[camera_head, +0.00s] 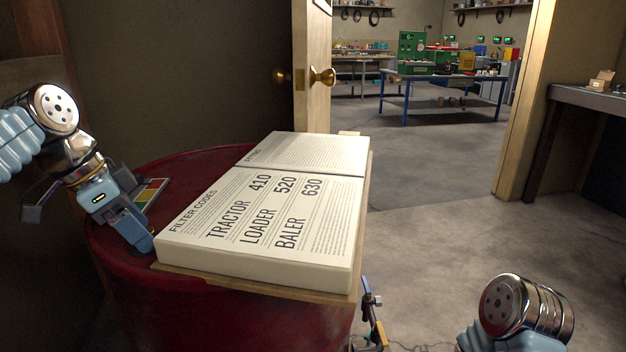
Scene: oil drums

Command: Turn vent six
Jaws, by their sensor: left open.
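No vent can be made out in this view. My left gripper (90,226) is open at the left, over the edge of a dark red oil drum (115,262). One of its fingers comes down close to the left corner of a large open book (262,215); I cannot tell whether they touch. The book lies on a board on the drum. Its page reads "Filter codes: Tractor 410, Loader 520, Baler 630". Part of my right arm shows at the bottom right, but its gripper is not visible.
A small panel with coloured patches (152,190) lies behind the left gripper. A small dark and brass fitting (373,318) shows beside the drum. An open door (312,75) stands behind. Through the doorway is a blue workbench (440,78). The floor at right is mostly clear.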

